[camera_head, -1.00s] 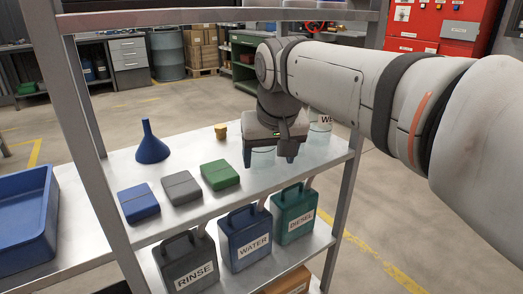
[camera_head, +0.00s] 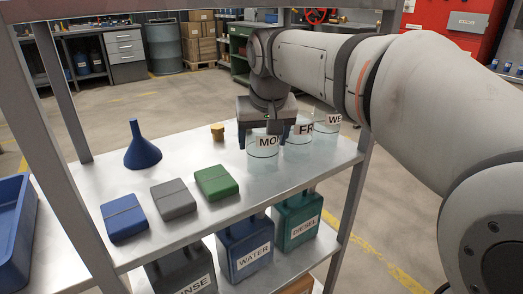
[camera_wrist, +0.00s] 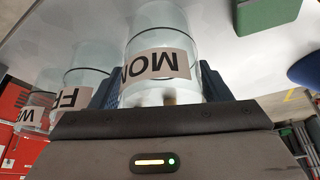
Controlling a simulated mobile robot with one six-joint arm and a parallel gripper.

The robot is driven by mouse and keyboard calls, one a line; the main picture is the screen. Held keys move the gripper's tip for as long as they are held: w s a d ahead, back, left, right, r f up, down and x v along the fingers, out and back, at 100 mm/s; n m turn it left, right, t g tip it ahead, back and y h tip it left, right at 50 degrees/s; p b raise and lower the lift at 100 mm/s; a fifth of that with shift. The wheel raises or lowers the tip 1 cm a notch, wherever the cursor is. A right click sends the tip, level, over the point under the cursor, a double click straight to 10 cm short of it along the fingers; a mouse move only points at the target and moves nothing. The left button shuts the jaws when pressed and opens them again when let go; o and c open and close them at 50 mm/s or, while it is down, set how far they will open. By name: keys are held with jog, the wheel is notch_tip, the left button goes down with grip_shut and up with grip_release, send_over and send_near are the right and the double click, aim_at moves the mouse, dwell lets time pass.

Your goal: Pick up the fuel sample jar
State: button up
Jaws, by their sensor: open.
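Three clear glass jars stand in a row on the right end of the upper shelf. The nearest, labelled MON (camera_head: 262,147), shows large in the wrist view (camera_wrist: 161,66), appearing upside down there. Behind it are the FRI jar (camera_head: 300,152) and the WED jar (camera_head: 326,122). My gripper (camera_head: 263,134) points down at the MON jar. Its dark jaws are open, one on each side of the jar in the wrist view (camera_wrist: 160,92). I cannot tell whether they touch the glass.
A blue funnel (camera_head: 142,150), a small yellow object (camera_head: 217,132) and blue (camera_head: 124,218), grey (camera_head: 173,199) and green (camera_head: 216,182) cases stand on the shelf's left part (camera_head: 95,185). Metal posts (camera_head: 352,190) frame it. Jerrycans, including WATER (camera_head: 245,250), stand below.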

jog(key=shift+a, duration=0.15)
jog(key=c, duration=0.8)
jog(key=shift+r, duration=0.15)
jog(key=shift+c, duration=0.2)
